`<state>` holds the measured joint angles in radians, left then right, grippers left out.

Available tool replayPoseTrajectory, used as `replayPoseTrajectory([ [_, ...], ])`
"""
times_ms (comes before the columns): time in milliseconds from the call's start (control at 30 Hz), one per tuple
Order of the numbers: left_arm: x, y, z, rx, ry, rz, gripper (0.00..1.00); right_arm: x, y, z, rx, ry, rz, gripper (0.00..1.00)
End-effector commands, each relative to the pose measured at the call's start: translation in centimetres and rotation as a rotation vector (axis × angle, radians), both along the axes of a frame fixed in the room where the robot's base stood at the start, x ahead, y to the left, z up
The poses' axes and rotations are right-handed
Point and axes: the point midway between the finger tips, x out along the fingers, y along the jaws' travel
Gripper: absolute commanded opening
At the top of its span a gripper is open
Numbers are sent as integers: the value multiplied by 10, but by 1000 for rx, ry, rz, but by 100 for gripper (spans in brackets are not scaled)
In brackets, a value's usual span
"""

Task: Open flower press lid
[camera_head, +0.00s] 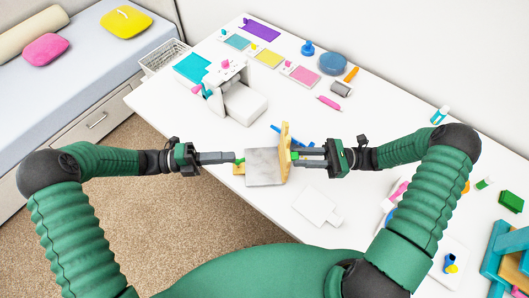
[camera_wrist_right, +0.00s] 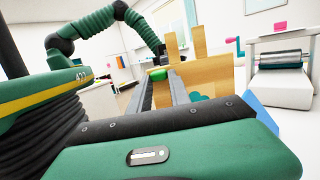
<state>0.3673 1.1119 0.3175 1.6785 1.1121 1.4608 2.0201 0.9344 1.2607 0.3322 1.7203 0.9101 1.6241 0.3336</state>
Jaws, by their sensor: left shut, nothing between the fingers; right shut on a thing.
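The flower press has a grey plate (camera_head: 264,167) lying on the white table and a wooden lid (camera_head: 285,150) standing up steeply at its right side. The lid also fills the middle of the right wrist view (camera_wrist_right: 185,72). My right gripper (camera_head: 296,154) is shut at the lid, around a small green part (camera_wrist_right: 157,74) beside the wood; exactly what lies between the fingers is partly hidden. My left gripper (camera_head: 236,159) is shut and empty at the press's left edge, beside a small green knob (camera_head: 240,161) on a wooden bit.
A white roller machine (camera_head: 243,100) with a pink handle stands behind the press. A white board (camera_head: 316,206) lies in front to the right. Blue tongs-like sticks (camera_head: 303,142) lie near the lid. Coloured sheets and small tools line the table's back.

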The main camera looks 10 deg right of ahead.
Motion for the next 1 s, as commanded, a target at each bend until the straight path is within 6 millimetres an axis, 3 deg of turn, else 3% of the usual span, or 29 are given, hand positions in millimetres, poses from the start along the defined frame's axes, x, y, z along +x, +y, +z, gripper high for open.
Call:
replayPoseTrajectory([
  [167,-5,-25,-1,-1,4,-3,0,-2,1,-6,-11,8,4,0],
  [600,-20,-116,-2,2,1,-4,0,-2,1,-6,-11,8,4,0],
  [800,-22,-134,-2,2,0,-2,0,-2,2,-6,-12,8,4,0],
  [1000,-22,-135,-2,2,0,-1,0,-2,2,-5,-12,8,5,0],
])
